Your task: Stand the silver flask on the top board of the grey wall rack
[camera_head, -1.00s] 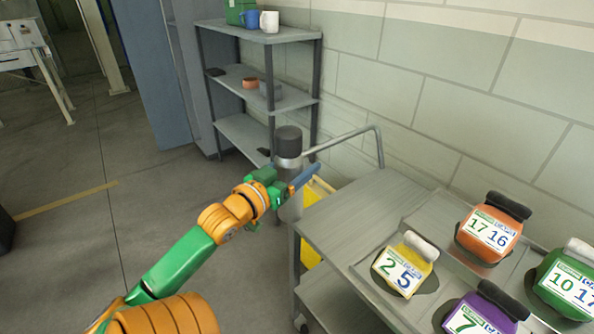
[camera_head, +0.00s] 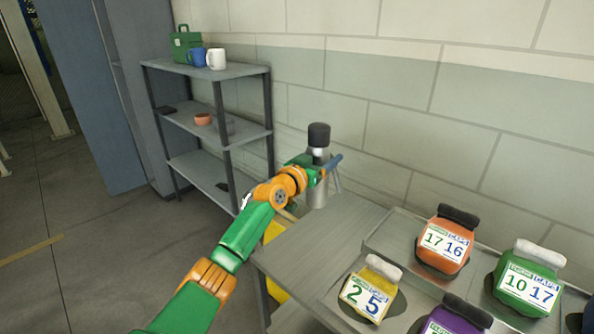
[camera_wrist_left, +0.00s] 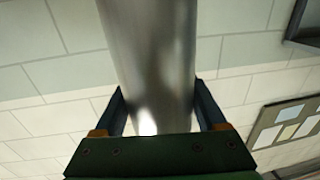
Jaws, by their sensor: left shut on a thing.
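The silver flask (camera_head: 317,185) with a black cap is held upright in my left gripper (camera_head: 328,168), above the far end of the grey cart. In the left wrist view the flask (camera_wrist_left: 155,60) stands between the two fingers of my left gripper (camera_wrist_left: 163,110), which are shut on it. The grey wall rack (camera_head: 240,71) stands at the back left, apart from the flask. Its top board holds a green box (camera_head: 186,43), a blue mug (camera_head: 197,57) and a white mug (camera_head: 216,59). My right gripper is not in view.
The rack's middle board holds a terracotta pot (camera_head: 203,118) and a dark item (camera_head: 167,110). The top board's right end is clear.

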